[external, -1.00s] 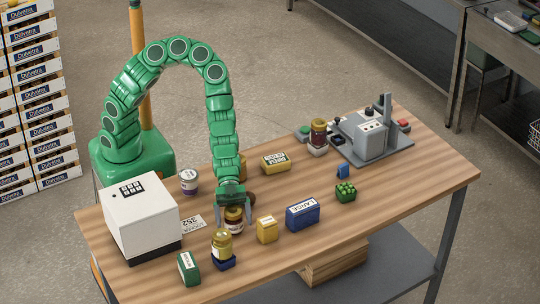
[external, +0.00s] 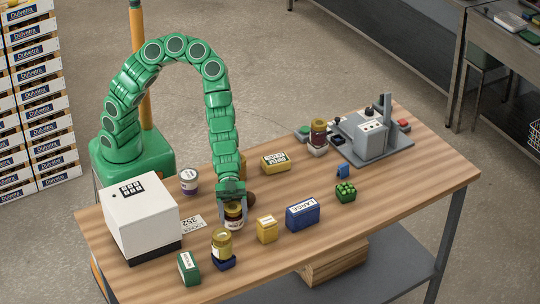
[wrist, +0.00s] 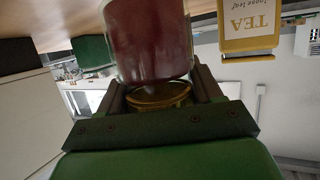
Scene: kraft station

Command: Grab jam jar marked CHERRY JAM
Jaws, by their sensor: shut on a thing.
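A glass jar (external: 234,217) with dark red contents, a gold lid and a pale label stands under my gripper in the external view. In the wrist view the jar (wrist: 150,40) appears upside down, with its gold lid between my fingers. No label is readable on it, so I cannot confirm CHERRY JAM. My gripper (external: 233,205) is shut on this jar from above, a finger on each side of the lid. I cannot tell whether the jar's base touches the table.
A gold-lidded jar on a blue block (external: 222,243) stands close in front. A yellow tea box (external: 267,230) and a blue LARGE box (external: 302,214) are to the right. A white machine (external: 141,218) stands left. The table's right front is clear.

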